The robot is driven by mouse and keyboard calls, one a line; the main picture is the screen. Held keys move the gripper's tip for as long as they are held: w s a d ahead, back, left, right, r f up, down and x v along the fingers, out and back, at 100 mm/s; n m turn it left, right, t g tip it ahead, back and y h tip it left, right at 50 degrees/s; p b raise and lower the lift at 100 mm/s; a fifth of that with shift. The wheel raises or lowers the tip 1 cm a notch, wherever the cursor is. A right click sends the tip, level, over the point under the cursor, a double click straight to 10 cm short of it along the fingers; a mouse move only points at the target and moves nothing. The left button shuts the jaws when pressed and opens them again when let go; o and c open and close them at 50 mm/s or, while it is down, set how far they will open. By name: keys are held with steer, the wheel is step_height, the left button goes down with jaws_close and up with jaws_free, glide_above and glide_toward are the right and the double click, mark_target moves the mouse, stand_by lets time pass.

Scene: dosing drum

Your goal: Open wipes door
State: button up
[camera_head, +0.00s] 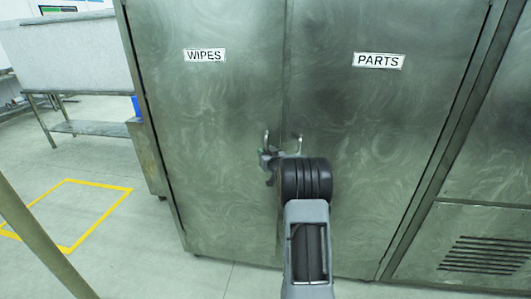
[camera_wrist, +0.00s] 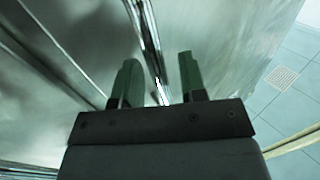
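The wipes door (camera_head: 210,130) is a grey metal cabinet door with a "WIPES" label (camera_head: 205,55). It looks shut, flush with the parts door (camera_head: 375,130) on its right. The wipes handle (camera_head: 266,137) is a slim shiny bar near the door's inner edge, its lower part hidden by my gripper (camera_head: 268,158). In the wrist view my gripper (camera_wrist: 160,82) has its two green fingers apart. A shiny bar (camera_wrist: 152,45) runs into the gap between them. I cannot tell whether either finger touches it.
The parts door's handle (camera_head: 300,140) is close to the right of my gripper. A vented panel (camera_head: 482,255) is at the lower right. A metal table (camera_head: 90,127) stands at the back left. The floor left of the cabinet, with a yellow outline (camera_head: 100,226), is clear.

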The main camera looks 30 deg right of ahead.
jaws_close()
stand_by(0.3)
steer(key=shift+s+a, duration=0.1)
